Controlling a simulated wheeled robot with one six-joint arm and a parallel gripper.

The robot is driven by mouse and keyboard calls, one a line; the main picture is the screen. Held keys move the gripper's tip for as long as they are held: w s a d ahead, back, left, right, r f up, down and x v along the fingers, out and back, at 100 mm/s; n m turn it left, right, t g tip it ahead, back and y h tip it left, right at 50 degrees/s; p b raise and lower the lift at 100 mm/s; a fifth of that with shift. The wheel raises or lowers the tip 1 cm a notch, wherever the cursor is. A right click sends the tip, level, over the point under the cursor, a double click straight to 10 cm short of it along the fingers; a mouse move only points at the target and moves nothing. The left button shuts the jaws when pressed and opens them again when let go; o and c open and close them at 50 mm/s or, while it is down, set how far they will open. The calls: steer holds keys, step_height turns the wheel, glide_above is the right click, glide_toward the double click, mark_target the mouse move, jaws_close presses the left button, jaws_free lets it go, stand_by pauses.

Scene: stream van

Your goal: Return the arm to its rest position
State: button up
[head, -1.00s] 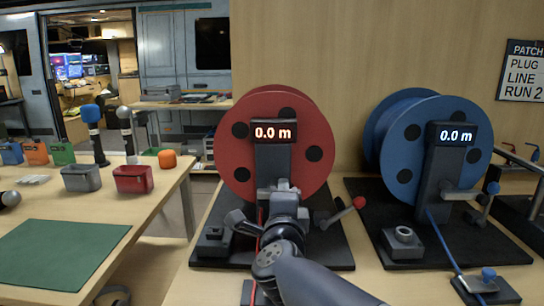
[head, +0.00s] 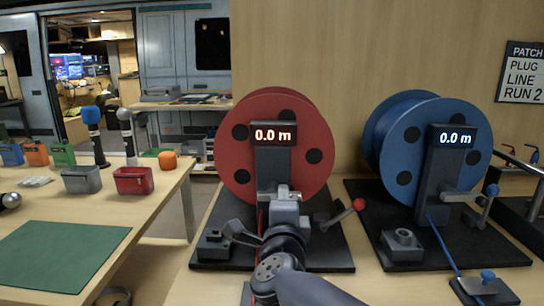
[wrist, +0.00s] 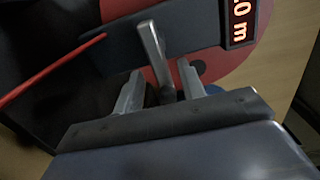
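My gripper (head: 283,192) is in front of the post of the red cable reel (head: 325,110), below its 0.0 m display (head: 273,134). In the wrist view my gripper's two fingers (wrist: 160,90) stand apart. A grey metal bar (wrist: 150,45) shows in the gap between them, apparently the reel's crank arm; whether they touch it cannot be told. My arm comes up from the bottom of the head view and hides part of the reel's base.
The blue reel (head: 420,140) stands at the right, with a blue cable (head: 438,232) running to the front. A red cable (wrist: 50,70) runs past at left in the wrist view. A table at left holds a green mat (head: 62,255) and bins. A wooden wall is behind.

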steer(key=w, duration=0.3)
steer(key=shift+w+d+f+b, duration=0.1)
steer(key=shift+w+f+b, duration=0.05)
steer(key=shift+w+b, duration=0.2)
steer(key=shift+r+n+p, duration=0.5)
steer(key=shift+p, duration=0.35)
steer(key=shift+s+r+n+p, duration=0.1)
steer(key=shift+r+n+p, duration=0.05)
steer(key=shift+n+p, duration=1)
steer(key=shift+n, duration=0.65)
steer(key=shift+r, duration=0.1)
